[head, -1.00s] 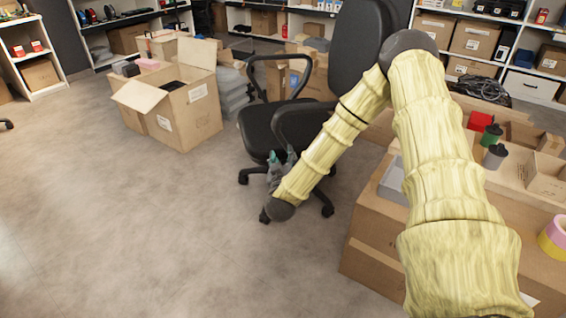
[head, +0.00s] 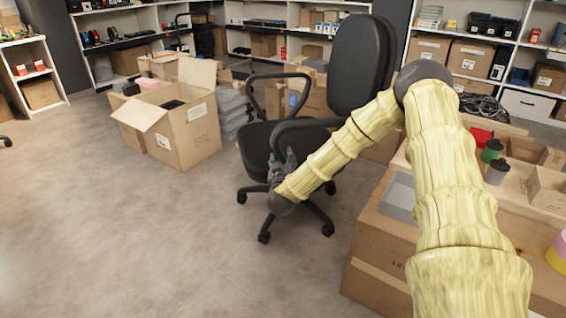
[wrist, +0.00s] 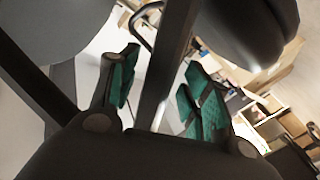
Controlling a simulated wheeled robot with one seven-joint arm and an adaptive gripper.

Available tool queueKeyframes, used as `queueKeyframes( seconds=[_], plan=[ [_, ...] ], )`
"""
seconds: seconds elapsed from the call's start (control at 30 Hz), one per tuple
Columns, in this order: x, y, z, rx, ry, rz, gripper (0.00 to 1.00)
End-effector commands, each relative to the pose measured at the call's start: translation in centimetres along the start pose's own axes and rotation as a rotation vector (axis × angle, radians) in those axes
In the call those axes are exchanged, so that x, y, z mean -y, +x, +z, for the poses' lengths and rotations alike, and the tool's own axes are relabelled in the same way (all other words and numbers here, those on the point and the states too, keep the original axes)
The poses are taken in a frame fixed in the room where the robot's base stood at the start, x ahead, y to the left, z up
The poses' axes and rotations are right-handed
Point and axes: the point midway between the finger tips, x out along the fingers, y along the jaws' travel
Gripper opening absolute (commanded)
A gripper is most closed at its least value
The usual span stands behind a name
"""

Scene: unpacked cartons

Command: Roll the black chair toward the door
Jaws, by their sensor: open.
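The black chair (head: 357,70) stands upright on its castors in the middle of the head view, with a tall backrest, a seat and two loop armrests. My gripper (head: 283,160) is at the front edge of the seat, below the near armrest (head: 300,124). In the wrist view my gripper (wrist: 158,95) is open, with green pads on both fingers. A dark bar of the chair (wrist: 168,60) shows between the two fingers. I cannot tell whether either finger touches it. No door is visible.
An open carton (head: 185,135) stands on the floor left of the chair. Stacked cartons with a grey tray (head: 400,197) stand at the right front. Shelves (head: 125,20) line the back. The floor (head: 110,230) at front left is clear.

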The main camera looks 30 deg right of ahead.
Motion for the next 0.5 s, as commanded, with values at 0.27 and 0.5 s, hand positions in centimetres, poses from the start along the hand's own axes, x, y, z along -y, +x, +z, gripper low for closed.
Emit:
queueKeyframes(
  seconds=[0.27,0.5],
  plan=[
    [-0.01,-0.02,0.01,0.000,0.000,0.000,0.13],
    [-0.01,-0.02,0.02,0.000,0.000,0.000,0.00]
  ],
)
